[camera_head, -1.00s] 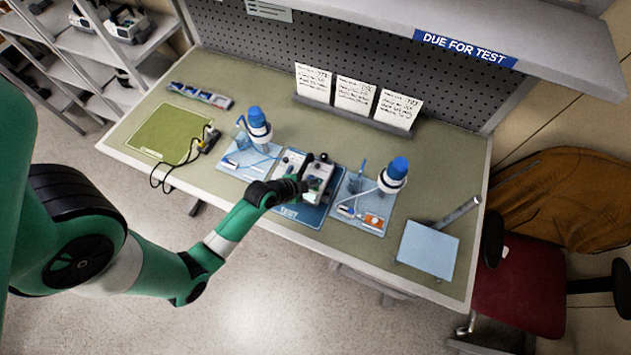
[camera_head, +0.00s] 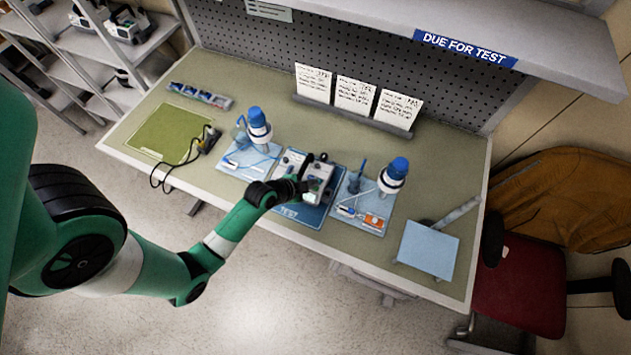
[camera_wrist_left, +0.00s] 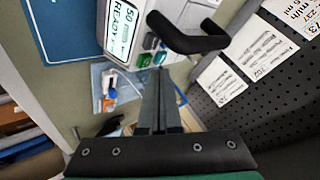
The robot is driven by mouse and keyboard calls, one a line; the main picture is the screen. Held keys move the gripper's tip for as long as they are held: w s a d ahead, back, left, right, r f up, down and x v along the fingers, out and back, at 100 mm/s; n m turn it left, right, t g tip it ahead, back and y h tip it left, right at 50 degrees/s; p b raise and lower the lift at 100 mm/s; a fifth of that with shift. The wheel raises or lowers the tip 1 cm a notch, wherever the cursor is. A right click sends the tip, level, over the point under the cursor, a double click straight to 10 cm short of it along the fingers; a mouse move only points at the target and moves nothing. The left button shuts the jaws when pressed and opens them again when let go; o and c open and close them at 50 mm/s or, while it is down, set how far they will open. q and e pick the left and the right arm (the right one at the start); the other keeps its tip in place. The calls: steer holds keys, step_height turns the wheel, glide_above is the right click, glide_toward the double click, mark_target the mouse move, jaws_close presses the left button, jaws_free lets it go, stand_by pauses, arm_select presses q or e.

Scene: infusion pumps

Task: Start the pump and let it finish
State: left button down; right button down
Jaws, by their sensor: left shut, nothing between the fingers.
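The infusion pump (camera_head: 318,172) stands on the blue TEST mat (camera_head: 288,212) in the middle of the bench. My left gripper (camera_head: 303,187) is at the pump's front. Its shut, empty fingers (camera_wrist_left: 161,74) point at the buttons, with the tips close to the grey-teal one. I cannot tell whether they touch. My right gripper is out of view.
Blue-capped bottles (camera_head: 258,124) (camera_head: 394,175) stand on pale blue mats on both sides of the pump. A green mat (camera_head: 168,131) and black cable lie at the left. A tilted light-blue panel (camera_head: 428,250) is at the right. Cards (camera_head: 355,94) stand at the back.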

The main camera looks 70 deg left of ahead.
arm_select(q)
steer(key=shift+f, duration=0.15)
steer(key=shift+f, duration=0.3)
stand_by(0.3)
steer(key=shift+f+b, duration=0.5)
steer(key=shift+b, duration=0.15)
stand_by(0.4)
steer(key=shift+r, duration=0.1)
steer(key=shift+r+p, duration=0.8)
steer(key=shift+p, duration=0.1)
step_height(320, 180, up, 5)
steer(key=p, duration=0.5)
stand_by(0.6)
